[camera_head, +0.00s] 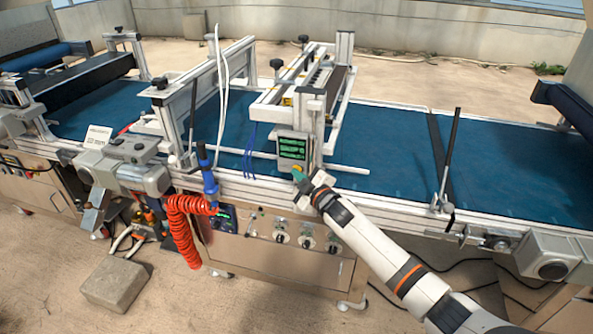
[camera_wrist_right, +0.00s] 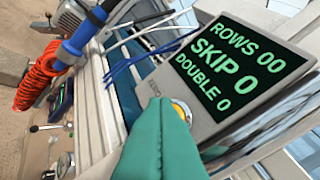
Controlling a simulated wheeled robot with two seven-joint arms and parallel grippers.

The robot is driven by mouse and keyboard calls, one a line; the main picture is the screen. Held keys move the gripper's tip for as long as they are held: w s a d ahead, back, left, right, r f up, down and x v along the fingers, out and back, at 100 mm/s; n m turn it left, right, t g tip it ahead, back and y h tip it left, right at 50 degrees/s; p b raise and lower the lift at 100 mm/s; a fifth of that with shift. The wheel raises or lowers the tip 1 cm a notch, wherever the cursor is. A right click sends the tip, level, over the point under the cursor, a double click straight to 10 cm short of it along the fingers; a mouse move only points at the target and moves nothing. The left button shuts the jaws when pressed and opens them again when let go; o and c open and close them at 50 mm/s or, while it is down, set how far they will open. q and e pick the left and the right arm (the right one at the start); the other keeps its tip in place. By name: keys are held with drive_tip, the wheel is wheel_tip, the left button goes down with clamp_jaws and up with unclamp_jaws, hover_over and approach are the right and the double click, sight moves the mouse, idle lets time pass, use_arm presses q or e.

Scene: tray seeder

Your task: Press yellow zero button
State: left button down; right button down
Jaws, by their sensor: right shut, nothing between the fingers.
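The yellow zero button (camera_wrist_right: 182,110) sits on the lower edge of a grey display box, partly hidden behind my right gripper's fingers in the right wrist view. In the head view the button (camera_head: 298,168) shows as a small yellow spot under the screen. The display box's screen (camera_wrist_right: 229,72) reads ROWS 00, SKIP 0, DOUBLE 0 in green; it also shows in the head view (camera_head: 293,148). My right gripper (camera_wrist_right: 160,118) has green fingers, shut and empty, with the tips at the button. I cannot tell whether they touch it. My left gripper is not in view.
The display box is mounted on the seeder frame (camera_head: 345,45) over a blue conveyor belt (camera_head: 395,145). A coiled red hose with a blue handle (camera_head: 208,180) hangs to the left. Control knobs (camera_head: 280,238) sit on the panel below. A concrete block (camera_head: 115,284) lies on the ground.

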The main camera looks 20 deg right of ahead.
drive_tip(key=shift+s+a+p, duration=0.4)
drive_tip(key=shift+s, duration=0.3)
drive_tip(key=s+a+p, duration=0.1)
drive_tip(key=s, duration=0.1)
drive_tip(key=s+a+p, duration=0.1)
drive_tip(key=s, duration=0.1)
drive_tip(key=shift+a, duration=0.4)
idle(0.4)
